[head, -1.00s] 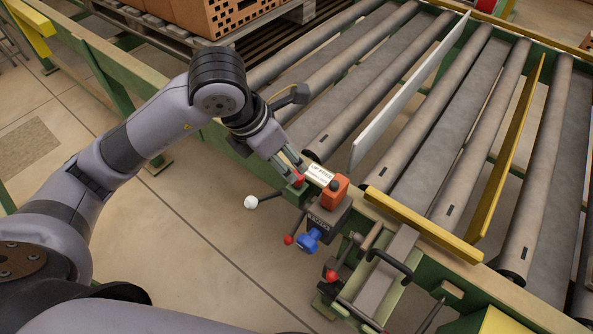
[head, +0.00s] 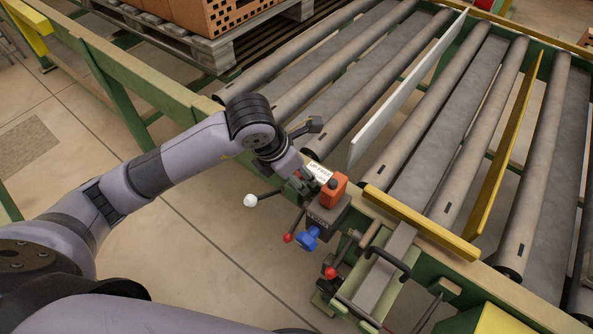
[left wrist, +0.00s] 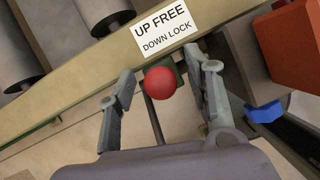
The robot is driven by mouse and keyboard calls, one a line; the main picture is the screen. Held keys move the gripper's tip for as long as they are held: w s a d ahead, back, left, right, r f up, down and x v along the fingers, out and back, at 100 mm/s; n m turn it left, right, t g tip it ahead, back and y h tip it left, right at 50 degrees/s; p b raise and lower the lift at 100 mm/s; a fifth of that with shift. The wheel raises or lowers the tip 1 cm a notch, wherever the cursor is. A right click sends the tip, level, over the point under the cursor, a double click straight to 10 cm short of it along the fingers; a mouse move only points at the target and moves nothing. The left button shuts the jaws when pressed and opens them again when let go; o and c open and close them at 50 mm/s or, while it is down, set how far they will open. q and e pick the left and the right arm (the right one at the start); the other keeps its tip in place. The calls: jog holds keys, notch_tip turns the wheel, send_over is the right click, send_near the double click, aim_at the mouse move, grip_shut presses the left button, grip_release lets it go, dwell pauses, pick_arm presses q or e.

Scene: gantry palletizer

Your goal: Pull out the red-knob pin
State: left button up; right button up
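A round red knob (left wrist: 160,83) shows in the left wrist view, just below a white label (left wrist: 167,28) reading "UP FREE DOWN LOCK". My left gripper (left wrist: 168,86) is open, with one finger on each side of the knob and a visible gap on both sides. In the head view my left gripper (head: 303,184) is at the conveyor's near rail beside the label (head: 319,173), and it hides this knob. My right gripper is not in view.
An orange block (head: 334,189) stands just right of the gripper. Close below are a blue knob (head: 308,240), a white-ball lever (head: 250,201) and two more red knobs (head: 288,238) (head: 331,272). Conveyor rollers (head: 345,115) lie behind. Open floor is at left.

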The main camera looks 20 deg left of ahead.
pick_arm(q)
grip_shut()
jog(key=shift+r, duration=0.1)
dwell(0.3)
jog(key=shift+r, duration=0.1)
jog(key=shift+r+p, duration=1.85)
jog(key=shift+r, duration=1.25)
notch_tip(320, 180, up, 8)
jog(key=p, duration=0.4)
jog(key=shift+p, duration=0.35)
